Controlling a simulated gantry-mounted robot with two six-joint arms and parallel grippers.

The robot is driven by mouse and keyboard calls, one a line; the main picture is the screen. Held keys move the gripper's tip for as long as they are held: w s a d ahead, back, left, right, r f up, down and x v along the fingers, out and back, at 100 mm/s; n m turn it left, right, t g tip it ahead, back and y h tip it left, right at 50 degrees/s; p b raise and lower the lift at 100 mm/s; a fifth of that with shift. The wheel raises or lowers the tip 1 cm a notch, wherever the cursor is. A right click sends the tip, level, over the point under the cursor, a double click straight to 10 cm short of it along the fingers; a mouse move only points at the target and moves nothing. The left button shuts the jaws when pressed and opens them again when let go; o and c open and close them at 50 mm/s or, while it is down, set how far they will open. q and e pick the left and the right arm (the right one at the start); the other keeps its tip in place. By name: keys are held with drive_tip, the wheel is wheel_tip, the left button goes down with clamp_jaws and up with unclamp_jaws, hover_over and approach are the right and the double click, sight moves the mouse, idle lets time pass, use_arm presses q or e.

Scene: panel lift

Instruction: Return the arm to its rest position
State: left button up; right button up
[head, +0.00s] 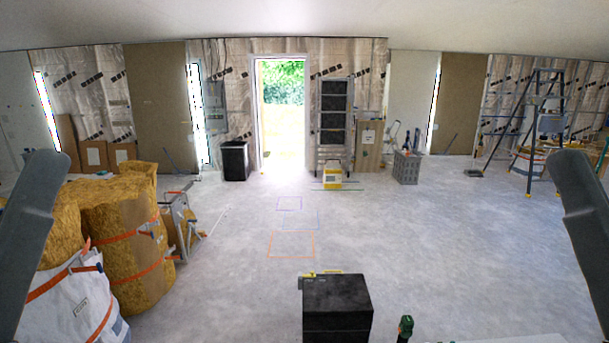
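A grey link of my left arm slants up from the lower left edge of the head view, its upper end near the picture's left side. A grey link of my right arm slants down along the right edge. Both arms stand raised and spread to the sides, apart from anything else. Neither gripper shows in the head view, so I cannot see their fingers or whether they hold anything.
A black box (337,308) stands front centre with a yellow tool on its rear edge. A green-handled tool (405,328) is beside it. Insulation rolls (100,235) crowd the left. A stepladder (541,125) stands back right. The middle floor (400,235) is clear.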

use_arm(q)
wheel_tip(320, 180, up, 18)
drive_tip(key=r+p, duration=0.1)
drive_tip(key=p, duration=1.4)
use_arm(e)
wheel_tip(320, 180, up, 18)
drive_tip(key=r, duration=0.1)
use_arm(q)
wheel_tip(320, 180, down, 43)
drive_tip(key=b, duration=4.3)
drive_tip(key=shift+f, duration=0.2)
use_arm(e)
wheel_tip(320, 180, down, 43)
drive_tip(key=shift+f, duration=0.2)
